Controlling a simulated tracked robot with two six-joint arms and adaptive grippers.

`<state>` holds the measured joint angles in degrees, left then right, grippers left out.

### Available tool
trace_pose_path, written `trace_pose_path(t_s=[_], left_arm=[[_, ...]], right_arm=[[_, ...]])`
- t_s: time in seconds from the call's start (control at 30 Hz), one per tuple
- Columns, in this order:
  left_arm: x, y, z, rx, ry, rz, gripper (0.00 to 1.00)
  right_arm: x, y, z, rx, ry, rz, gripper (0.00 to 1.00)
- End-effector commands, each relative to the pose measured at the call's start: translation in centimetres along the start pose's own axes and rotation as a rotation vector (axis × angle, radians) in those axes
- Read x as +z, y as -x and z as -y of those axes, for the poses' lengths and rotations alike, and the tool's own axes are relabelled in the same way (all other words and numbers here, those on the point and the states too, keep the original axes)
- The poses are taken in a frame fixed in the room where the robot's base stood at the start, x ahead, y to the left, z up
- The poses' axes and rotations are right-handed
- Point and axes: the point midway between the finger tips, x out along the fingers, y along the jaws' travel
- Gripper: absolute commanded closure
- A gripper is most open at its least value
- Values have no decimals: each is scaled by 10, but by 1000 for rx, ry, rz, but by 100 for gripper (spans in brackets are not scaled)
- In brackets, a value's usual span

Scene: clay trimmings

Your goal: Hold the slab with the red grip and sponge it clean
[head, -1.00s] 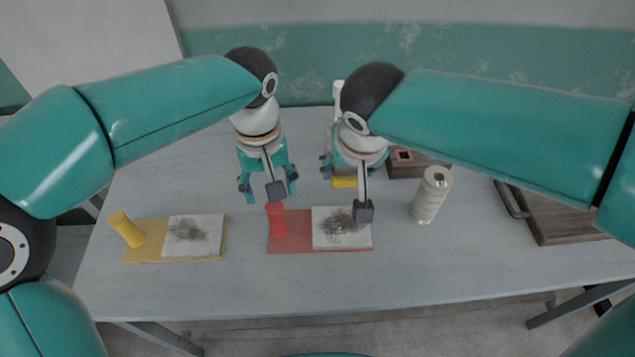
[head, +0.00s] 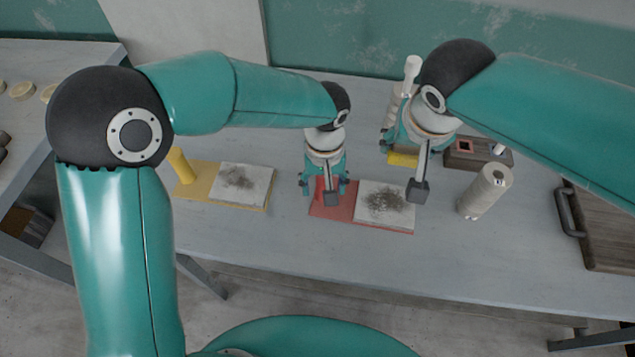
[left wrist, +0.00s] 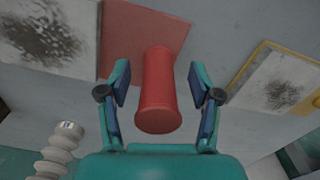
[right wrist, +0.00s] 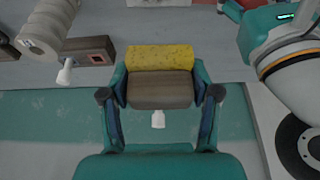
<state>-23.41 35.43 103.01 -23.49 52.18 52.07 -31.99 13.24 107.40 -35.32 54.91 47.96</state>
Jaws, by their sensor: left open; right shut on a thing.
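The red grip (left wrist: 157,90) stands upright on the red board (head: 330,209). My left gripper (left wrist: 158,95) is open with its fingers on either side of the grip, with gaps showing in the left wrist view. In the head view my left gripper (head: 324,190) partly hides the grip. The pale slab (head: 385,216) on the red board has a dark smudge. My right gripper (right wrist: 160,95) is shut on the brown back of a yellow sponge (right wrist: 160,58). It holds the sponge behind the slab, apart from it; the sponge also shows in the head view (head: 403,160).
A yellow board (head: 198,190) with a yellow grip (head: 181,166) and another smudged slab (head: 241,184) lies to the left. A ribbed pale bottle (head: 485,192), a dark wooden block (head: 463,157) and a handled wooden board (head: 605,235) are at right. The front table strip is clear.

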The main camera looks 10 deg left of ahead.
Motion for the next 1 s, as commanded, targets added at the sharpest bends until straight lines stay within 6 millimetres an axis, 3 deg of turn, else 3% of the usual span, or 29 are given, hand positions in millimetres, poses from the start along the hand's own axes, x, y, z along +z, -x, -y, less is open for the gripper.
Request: trace_pose_path(t_s=[0.33, 0.7, 1.0], left_arm=[[0, -4, 0, 0, 1, 1, 36], [0, -4, 1, 0, 2, 1, 98], [0, -3, 1, -1, 2, 1, 100]], right_arm=[[0, 0, 0, -1, 1, 0, 82], [0, 0, 1, -1, 1, 0, 82], [0, 0, 1, -1, 2, 0, 82]])
